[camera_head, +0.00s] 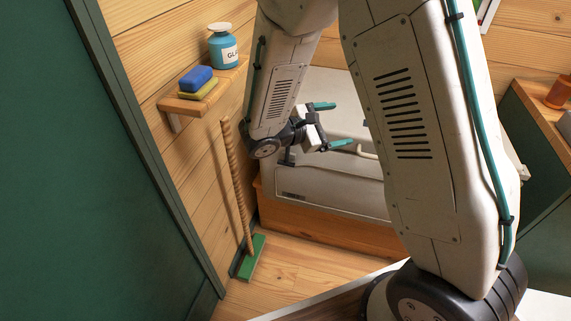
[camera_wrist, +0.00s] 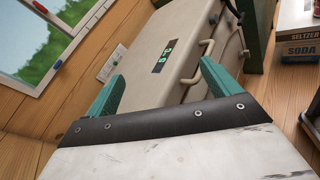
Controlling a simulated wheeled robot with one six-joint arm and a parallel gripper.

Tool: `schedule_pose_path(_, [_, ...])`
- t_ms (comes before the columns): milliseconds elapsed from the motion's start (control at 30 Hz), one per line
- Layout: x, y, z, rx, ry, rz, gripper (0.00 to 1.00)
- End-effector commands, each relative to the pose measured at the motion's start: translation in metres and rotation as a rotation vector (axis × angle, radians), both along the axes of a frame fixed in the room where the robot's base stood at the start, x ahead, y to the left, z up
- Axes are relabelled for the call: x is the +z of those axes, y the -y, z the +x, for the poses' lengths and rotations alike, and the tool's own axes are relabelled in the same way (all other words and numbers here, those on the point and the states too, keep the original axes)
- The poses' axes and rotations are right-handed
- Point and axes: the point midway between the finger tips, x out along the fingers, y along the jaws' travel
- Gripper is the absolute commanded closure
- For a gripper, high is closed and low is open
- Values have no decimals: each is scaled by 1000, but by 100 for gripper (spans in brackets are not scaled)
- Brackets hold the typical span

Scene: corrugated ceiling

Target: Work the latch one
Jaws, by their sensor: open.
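A cream, box-shaped appliance (camera_head: 330,188) stands low against the plank wall; it also shows in the wrist view (camera_wrist: 185,30). A second curved cream piece (camera_wrist: 207,46) sits just beyond; I cannot tell which piece is the latch. A handle (camera_head: 367,152) shows in the head view, partly hidden by my arm. My gripper (camera_head: 333,124) is open and empty, its teal fingers apart. The handle lies beyond the right finger in the wrist view.
A small shelf (camera_head: 186,104) holds a blue-and-yellow sponge pair and a teal bottle (camera_head: 223,48). A green broom (camera_head: 252,258) leans on the wall. A dark green panel (camera_head: 70,170) fills the left. A soda box (camera_wrist: 298,48) stands at the right of the wrist view.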

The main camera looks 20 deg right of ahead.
Motion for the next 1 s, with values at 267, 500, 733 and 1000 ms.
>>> schedule_pose_path(267, [-121,-66,62,454,-192,-251,12])
schedule_pose_path(500, [-211,-114,72,753,-287,-356,12])
schedule_pose_path(733, [-240,-126,74,847,-311,-378,12])
schedule_pose_path(1000, [-240,-102,106,845,-310,-378,12])
